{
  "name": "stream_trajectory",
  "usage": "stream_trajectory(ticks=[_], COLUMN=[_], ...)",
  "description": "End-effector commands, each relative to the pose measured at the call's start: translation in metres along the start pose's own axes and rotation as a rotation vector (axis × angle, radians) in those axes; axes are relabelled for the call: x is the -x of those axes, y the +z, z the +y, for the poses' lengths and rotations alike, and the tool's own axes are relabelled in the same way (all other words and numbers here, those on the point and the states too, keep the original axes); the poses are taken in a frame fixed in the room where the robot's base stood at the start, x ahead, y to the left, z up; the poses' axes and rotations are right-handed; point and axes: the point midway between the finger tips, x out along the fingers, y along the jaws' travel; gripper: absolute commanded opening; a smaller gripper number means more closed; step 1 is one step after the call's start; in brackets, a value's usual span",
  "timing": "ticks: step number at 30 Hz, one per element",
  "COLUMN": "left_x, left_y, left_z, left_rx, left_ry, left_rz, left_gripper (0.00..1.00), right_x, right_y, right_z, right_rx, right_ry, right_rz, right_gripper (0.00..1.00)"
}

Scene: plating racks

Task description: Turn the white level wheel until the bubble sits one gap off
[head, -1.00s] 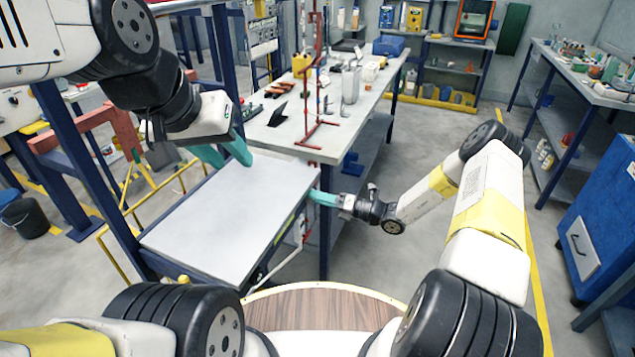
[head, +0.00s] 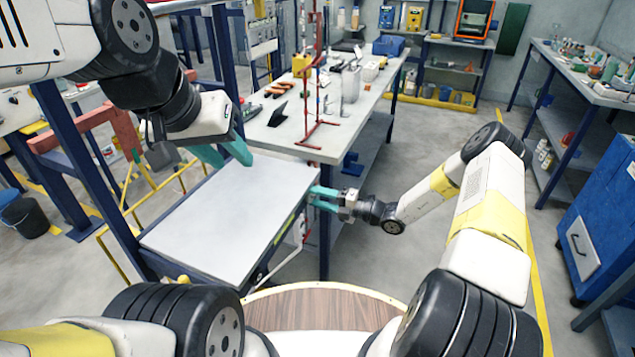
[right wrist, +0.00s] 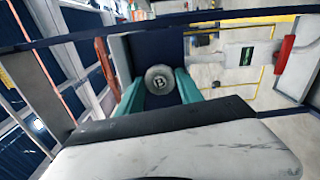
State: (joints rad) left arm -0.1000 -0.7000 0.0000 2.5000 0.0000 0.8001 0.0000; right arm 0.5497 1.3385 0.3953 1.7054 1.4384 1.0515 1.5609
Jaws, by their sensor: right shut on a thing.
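In the right wrist view a round, pale grey wheel (right wrist: 160,80) marked with a letter B sits between the teal fingers of my right gripper (right wrist: 159,88), one finger on each side. The gripper is shut on it. In the head view my right gripper (head: 322,198) is at the right edge of the grey plate-topped stand (head: 225,215), and the wheel is hidden there. My left gripper (head: 232,158) hangs over the far left part of that top, its teal fingers apart and empty. I cannot make out a bubble in either view.
A yellow-green strip (head: 286,228) runs along the stand's right side. A long workbench (head: 300,135) with a red stand (head: 318,90) is behind. A blue cabinet (head: 600,230) is at the right. The floor between is clear.

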Motion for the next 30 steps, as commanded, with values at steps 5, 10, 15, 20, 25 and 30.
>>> stream_trajectory(ticks=[5, 10, 15, 20, 25, 30], left_x=[0.0, 0.0, 0.0, 0.0, 0.0, 0.0], left_y=[0.0, 0.0, 0.0, 0.0, 0.0, 0.0], left_z=[0.0, 0.0, 0.0, 0.0, 0.0, 0.0], left_rx=[0.0, 0.0, 0.0, 0.0, 0.0, 0.0], left_ry=[0.0, 0.0, 0.0, 0.0, 0.0, 0.0], left_rz=[0.0, 0.0, 0.0, 0.0, 0.0, 0.0], left_gripper=[0.36, 0.36, 0.36, 0.36, 0.36, 0.36], right_x=[0.0007, 0.0008, 0.0006, 0.0001, -0.0004, -0.0004], right_y=[0.0, 0.0, -0.0001, 0.0001, 0.0003, 0.0002], right_z=[-0.0012, -0.0013, -0.0007, 0.0006, 0.0016, 0.0023], right_rx=[-0.003, -0.003, -0.002, -0.001, 0.0, 0.001], right_ry=[-0.003, -0.003, -0.001, 0.002, 0.004, 0.006], right_rz=[-0.001, -0.001, -0.001, 0.0, 0.0, 0.0], right_gripper=[0.03, 0.03, 0.65, 0.65, 0.65, 0.65])
